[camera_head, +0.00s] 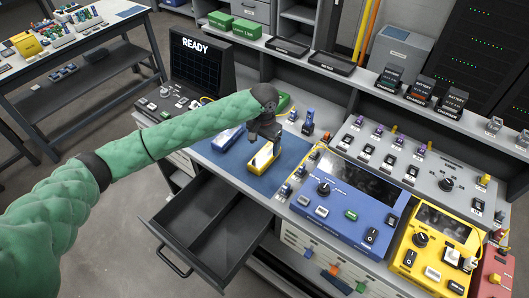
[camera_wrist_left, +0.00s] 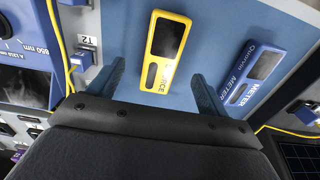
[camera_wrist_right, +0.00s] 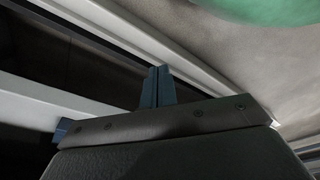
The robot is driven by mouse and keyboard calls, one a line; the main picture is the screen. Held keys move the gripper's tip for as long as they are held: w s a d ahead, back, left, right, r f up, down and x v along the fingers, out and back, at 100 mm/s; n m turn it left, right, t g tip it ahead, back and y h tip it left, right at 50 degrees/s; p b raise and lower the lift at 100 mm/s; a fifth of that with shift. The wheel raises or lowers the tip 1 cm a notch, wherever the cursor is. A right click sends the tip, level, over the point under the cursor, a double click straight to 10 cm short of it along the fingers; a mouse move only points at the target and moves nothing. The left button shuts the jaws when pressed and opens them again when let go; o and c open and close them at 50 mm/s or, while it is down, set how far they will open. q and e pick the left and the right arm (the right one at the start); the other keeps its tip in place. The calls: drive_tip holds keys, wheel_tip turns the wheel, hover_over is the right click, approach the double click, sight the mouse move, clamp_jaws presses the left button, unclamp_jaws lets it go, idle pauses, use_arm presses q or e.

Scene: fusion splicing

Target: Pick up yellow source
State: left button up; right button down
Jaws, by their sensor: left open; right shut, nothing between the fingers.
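The yellow source (camera_head: 263,157) lies on the blue mat (camera_head: 283,170) in the head view, partly hidden by my left gripper (camera_head: 266,146). In the left wrist view the yellow source (camera_wrist_left: 168,48) lies between and beyond the two open fingertips of my left gripper (camera_wrist_left: 163,85), its lettered end toward me. The fingers are apart and hold nothing. A gap between the fingers and the source cannot be judged exactly. My right gripper (camera_wrist_right: 157,88) shows only in the right wrist view, with its two fingers together and nothing between them, near grey rails.
A blue meter (camera_wrist_left: 257,76) lies right of the source in the left wrist view; it also shows in the head view (camera_head: 228,138). A blue instrument (camera_head: 350,205) and a yellow one (camera_head: 432,255) stand to the right. An open drawer (camera_head: 205,225) juts out below.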

sight(265, 154)
use_arm(q)
drive_tip(key=shift+s+f, duration=0.1)
drive_tip(key=shift+f, duration=0.2)
drive_tip(key=shift+w+f+p, duration=0.25)
drive_tip(key=shift+f+p, duration=0.1)
drive_tip(key=shift+f, duration=0.15)
drive_tip(key=f, duration=0.1)
drive_tip(key=f+p, duration=0.2)
drive_tip(key=f, duration=0.1)
drive_tip(key=shift+w+d, duration=0.1)
drive_tip(key=shift+w, duration=0.25)
drive_tip(key=shift+f+p, duration=0.3)
drive_tip(key=shift+f, duration=0.2)
drive_tip(key=c, duration=1.2)
use_arm(e)
drive_tip(key=s+d+f, duration=0.2)
drive_tip(key=s+f, duration=0.2)
drive_tip(key=s, duration=0.1)
drive_tip(key=shift+s+d, duration=0.25)
drive_tip(key=shift+d, duration=0.05)
